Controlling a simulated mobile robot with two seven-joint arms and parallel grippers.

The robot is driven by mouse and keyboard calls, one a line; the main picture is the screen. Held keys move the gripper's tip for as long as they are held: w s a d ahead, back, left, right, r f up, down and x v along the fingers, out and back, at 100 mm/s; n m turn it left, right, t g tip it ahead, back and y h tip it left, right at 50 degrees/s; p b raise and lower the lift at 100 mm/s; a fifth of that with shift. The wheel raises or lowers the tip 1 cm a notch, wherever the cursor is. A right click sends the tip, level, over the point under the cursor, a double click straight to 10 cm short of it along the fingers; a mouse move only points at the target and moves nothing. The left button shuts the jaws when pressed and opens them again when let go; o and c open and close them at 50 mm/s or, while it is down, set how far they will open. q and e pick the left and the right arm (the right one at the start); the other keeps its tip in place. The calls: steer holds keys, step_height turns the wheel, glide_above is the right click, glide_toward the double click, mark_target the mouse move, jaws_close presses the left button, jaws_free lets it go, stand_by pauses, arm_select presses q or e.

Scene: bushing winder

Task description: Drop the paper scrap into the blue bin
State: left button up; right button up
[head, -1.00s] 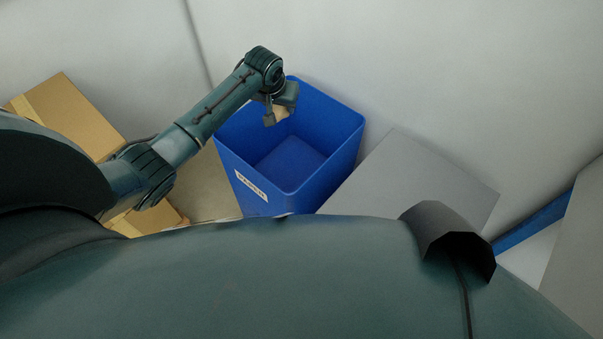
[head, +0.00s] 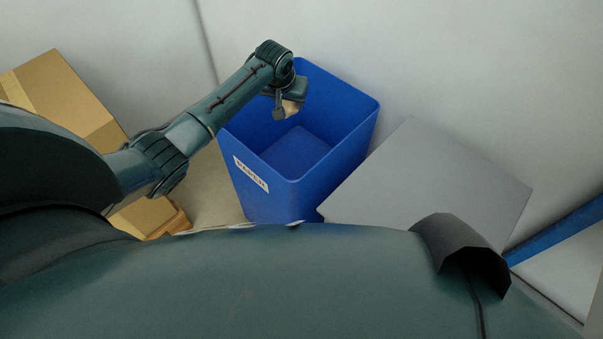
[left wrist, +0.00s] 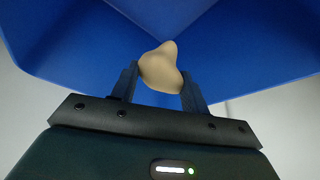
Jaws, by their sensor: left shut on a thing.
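The paper scrap is a small crumpled tan lump; it shows in the left wrist view (left wrist: 161,68) and in the head view (head: 291,108). My left gripper (head: 287,108) is shut on it; in the left wrist view its two fingers (left wrist: 160,85) hold the scrap between them. The blue bin (head: 300,185) is an open square box with a white label on its front. In the head view the gripper and scrap appear over the bin's opening, near its left back side. Blue bin walls (left wrist: 250,50) fill the wrist view behind the scrap. My right gripper is not in view.
Cardboard boxes (head: 75,100) stand to the left of the bin. A grey flat-topped block (head: 430,185) stands close to the bin's right. White walls rise behind. A blue bar (head: 560,228) is at the far right.

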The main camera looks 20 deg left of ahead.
arm_select(q)
steer(key=o, duration=1)
steer(key=shift+o, duration=0.2)
steer(key=p+v, duration=0.2)
steer(key=v, duration=0.4)
steer(key=shift+r, duration=0.25)
steer(key=p+v, duration=0.2)
steer(key=v, duration=0.4)
steer(key=shift+s+r, duration=0.25)
steer(key=shift+r, duration=0.05)
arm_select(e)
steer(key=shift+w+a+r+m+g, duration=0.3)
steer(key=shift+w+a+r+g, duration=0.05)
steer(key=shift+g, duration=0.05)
